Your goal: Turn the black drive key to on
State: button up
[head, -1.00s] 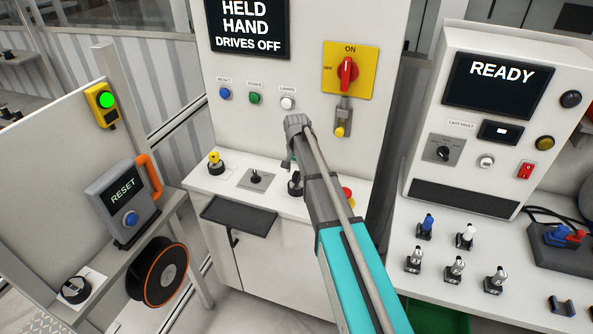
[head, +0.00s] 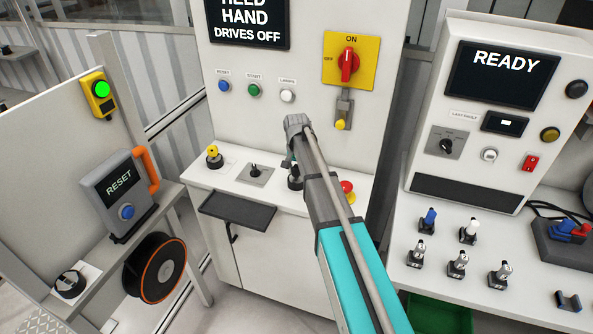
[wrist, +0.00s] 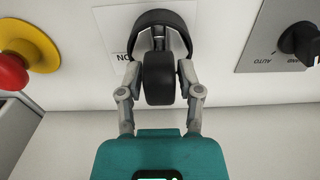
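The black drive key (wrist: 159,78) is at the middle of the wrist view, in front of a dark round collar on a white plate partly reading upside-down "ON". My gripper (wrist: 160,68) has one finger on each side of the key, with a narrow gap visible on both sides. It looks open around the key, not closed on it. In the head view the key (head: 294,183) is on the cabinet's ledge, mostly hidden by my gripper (head: 290,163) and forearm. Its exact angle is hard to read.
A red stop button on yellow (wrist: 22,62) and a black selector (wrist: 300,43) flank the key. The cabinet's screen (head: 247,22) reads "DRIVES OFF". A yellow-headed key (head: 213,155) stands farther left on the ledge; a red main switch (head: 348,65) is above.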

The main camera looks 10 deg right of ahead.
grip_shut()
jog(key=shift+m, duration=7.1)
